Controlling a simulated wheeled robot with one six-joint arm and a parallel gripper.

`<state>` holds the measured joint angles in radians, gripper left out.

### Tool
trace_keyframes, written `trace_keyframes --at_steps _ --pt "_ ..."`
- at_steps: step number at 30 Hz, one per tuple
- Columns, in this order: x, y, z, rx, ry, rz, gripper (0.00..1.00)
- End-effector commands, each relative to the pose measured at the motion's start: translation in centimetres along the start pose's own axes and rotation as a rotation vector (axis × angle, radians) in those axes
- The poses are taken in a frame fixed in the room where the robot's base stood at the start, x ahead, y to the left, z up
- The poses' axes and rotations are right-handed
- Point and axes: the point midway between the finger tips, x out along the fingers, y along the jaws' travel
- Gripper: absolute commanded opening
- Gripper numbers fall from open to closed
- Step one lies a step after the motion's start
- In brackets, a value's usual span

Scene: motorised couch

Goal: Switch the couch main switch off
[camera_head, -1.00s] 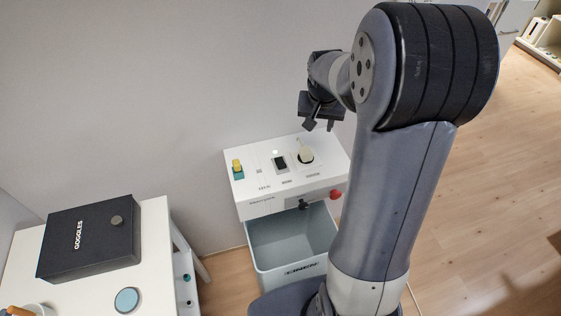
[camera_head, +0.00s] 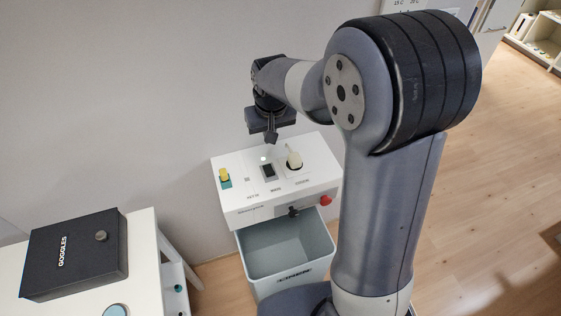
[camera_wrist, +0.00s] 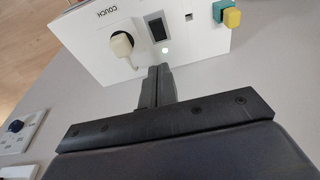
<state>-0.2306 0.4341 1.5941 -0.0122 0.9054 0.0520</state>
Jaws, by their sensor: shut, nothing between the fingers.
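The white control box (camera_head: 240,205) stands against the wall. On its top a black rocker switch (camera_head: 268,171) sits in a pale plate, with a small lit white lamp (camera_head: 263,158) behind it. In the wrist view the rocker (camera_wrist: 157,29) and lamp (camera_wrist: 165,50) lie just beyond my fingertips. A cream plug (camera_head: 294,160) is in a round black socket beside the switch; the wrist view shows the word COUCH by the plug (camera_wrist: 121,45). My gripper (camera_head: 271,139) is shut and empty, above the back edge of the box, apart from the switch as far as I can tell.
A yellow and teal connector (camera_head: 225,178) sits at the box's left. A red knob (camera_head: 326,200) and a black part (camera_head: 293,211) are on its front, above a grey bin (camera_head: 285,255). A black goggles box (camera_head: 75,255) lies on a white table at left. A wall socket (camera_wrist: 22,130) shows in the wrist view.

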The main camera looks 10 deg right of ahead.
Motion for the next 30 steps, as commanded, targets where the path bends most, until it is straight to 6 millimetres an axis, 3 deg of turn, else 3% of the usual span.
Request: trace_keyframes --at_steps 11,16,30 --pt "0.0 -0.6 0.0 -0.016 -0.002 -0.004 0.00" --pt "0.9 -0.5 0.1 -0.015 -0.005 -0.003 0.00" --pt "9.0 -0.5 0.1 -0.015 -0.007 -0.003 0.00"
